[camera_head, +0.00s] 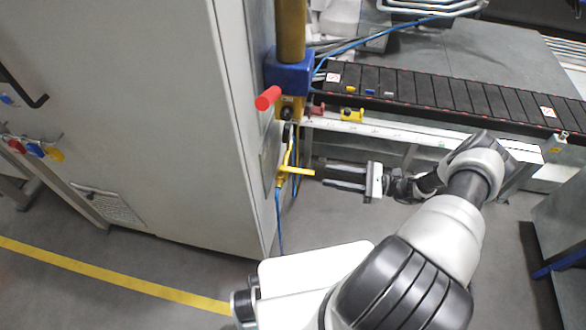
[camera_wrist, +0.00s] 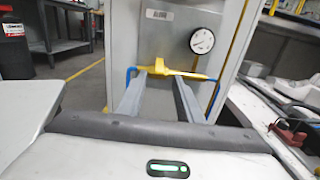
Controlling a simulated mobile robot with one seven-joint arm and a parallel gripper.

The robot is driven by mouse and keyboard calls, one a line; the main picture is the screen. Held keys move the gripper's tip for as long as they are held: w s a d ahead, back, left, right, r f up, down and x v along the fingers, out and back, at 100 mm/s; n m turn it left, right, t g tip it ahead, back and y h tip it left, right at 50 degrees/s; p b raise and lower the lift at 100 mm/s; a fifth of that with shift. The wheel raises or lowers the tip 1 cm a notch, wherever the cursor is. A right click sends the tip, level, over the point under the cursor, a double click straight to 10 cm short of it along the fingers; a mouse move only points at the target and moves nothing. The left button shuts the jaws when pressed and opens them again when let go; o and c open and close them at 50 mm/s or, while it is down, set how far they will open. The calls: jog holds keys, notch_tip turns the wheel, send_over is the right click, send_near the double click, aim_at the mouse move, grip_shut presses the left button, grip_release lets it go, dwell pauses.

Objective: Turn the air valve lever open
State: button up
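The yellow air valve lever (camera_head: 298,170) is on the side of the tall grey cabinet, with blue hose at the valve. In the wrist view the lever (camera_wrist: 170,69) shows as a yellow piece just beyond my fingertips, with a yellow bar running to the right and blue hose at both sides. My gripper (camera_head: 318,170) points left at the lever from the right, its tips close to it. In the wrist view its two fingers (camera_wrist: 160,80) stand apart with a gap between them. I cannot tell whether they touch the lever.
The grey cabinet (camera_head: 150,120) fills the left. A red-ended handle (camera_head: 267,98) and a blue block (camera_head: 290,77) are above the lever. A conveyor (camera_head: 430,92) runs behind to the right. A round gauge (camera_wrist: 202,40) is on the panel right of the lever.

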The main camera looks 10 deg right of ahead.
aim_at(293, 169)
jog(key=x, duration=1.3)
jog(key=shift+s, duration=0.1)
grip_shut()
